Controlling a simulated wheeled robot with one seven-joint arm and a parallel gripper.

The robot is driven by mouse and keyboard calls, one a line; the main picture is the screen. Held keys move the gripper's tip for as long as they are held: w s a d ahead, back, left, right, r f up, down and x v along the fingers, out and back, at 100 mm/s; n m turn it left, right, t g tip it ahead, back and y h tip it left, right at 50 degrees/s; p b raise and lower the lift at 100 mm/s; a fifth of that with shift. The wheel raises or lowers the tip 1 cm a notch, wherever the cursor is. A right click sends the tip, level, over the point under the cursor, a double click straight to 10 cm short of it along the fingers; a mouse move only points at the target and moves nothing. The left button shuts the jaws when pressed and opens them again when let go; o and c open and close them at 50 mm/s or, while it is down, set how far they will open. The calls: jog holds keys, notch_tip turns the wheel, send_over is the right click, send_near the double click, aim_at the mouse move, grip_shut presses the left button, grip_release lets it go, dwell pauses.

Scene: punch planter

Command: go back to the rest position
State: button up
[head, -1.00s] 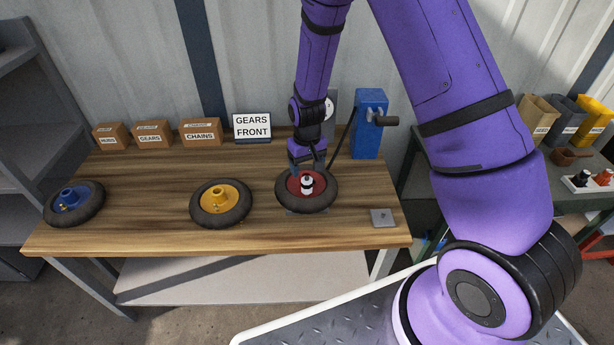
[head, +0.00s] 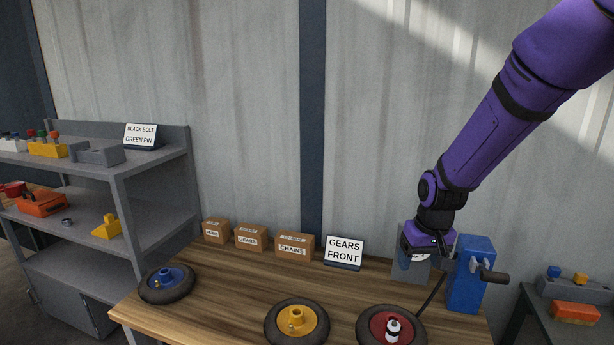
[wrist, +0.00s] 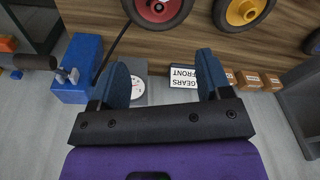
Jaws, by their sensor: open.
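My purple arm reaches in from the upper right in the head view. My gripper (head: 430,252) is above the back of the wooden bench (head: 225,300), in front of a grey plate with a round dial. In the wrist view my gripper (wrist: 163,75) shows two blue fingers spread apart with nothing between them. The red-hubbed wheel (head: 376,326) lies on the bench with a small white and black part (head: 393,329) standing at its hub. My gripper is apart from it.
The yellow-hubbed wheel (head: 291,314) and blue-hubbed wheel (head: 173,280) lie further left. A blue cranked device (head: 468,275) stands close to the right of my gripper. The GEARS FRONT sign (head: 344,250) and cardboard boxes (head: 293,246) line the back. Grey shelves (head: 150,165) stand left.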

jog(key=s+d+r+t, duration=0.2)
jog(key=s+d+r, duration=0.1)
jog(key=s+r, duration=1.1)
jog(key=s+d+r+t, duration=0.1)
jog(key=s+d+r, duration=0.1)
jog(key=s+r, duration=0.5)
jog(key=s, duration=0.5)
jog(key=shift+r+m+t, duration=0.15)
jog(key=shift+m+t, duration=0.25)
